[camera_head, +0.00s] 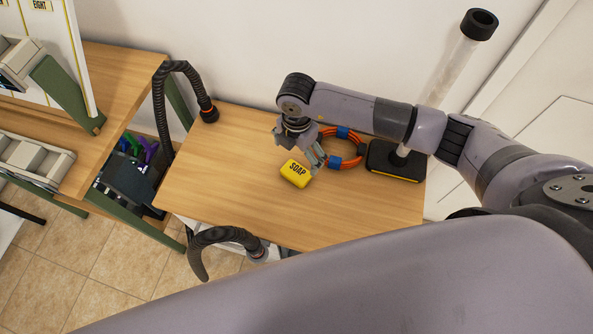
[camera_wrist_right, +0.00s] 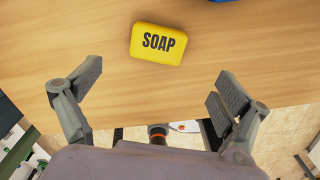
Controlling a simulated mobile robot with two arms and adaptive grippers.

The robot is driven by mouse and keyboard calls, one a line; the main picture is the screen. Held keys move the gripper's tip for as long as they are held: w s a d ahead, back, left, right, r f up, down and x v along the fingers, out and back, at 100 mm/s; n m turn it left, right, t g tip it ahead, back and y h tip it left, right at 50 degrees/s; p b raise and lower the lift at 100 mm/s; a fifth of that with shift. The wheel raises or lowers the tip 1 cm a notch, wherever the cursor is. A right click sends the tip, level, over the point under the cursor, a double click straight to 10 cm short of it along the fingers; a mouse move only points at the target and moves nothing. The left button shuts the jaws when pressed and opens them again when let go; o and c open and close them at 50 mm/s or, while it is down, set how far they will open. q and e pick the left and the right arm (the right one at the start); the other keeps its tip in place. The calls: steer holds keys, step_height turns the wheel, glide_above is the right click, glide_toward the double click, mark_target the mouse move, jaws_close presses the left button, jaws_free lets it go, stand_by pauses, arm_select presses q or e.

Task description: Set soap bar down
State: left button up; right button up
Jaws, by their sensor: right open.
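The yellow soap bar (camera_head: 296,173) with "SOAP" in black lies on the wooden table (camera_head: 235,192). It also shows flat on the wood in the right wrist view (camera_wrist_right: 158,44). My right gripper (camera_head: 316,157) is close beside it in the head view and partly overlaps its edge. In the wrist view the right gripper's fingers (camera_wrist_right: 160,85) are spread wide and empty, with the soap beyond the fingertips. Whether any finger touches the soap in the head view is hard to tell. My left gripper is not in view.
An orange ring with blue bands (camera_head: 361,148) lies right of the soap. A black-based stand (camera_head: 383,170) with a clear tube is at the table's right. Black ribbed hoses (camera_head: 161,105) rise at the left edge and front. The table's left part is clear.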

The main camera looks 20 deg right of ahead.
mark_target(296, 171)
step_height(296, 171, down, 10)
steer(key=shift+w+a+r, duration=0.1)
steer(key=shift+r, duration=0.1)
stand_by(0.3)
steer(key=shift+c, duration=0.6)
steer(key=c, duration=1.3)
steer(key=shift+r, duration=0.1)
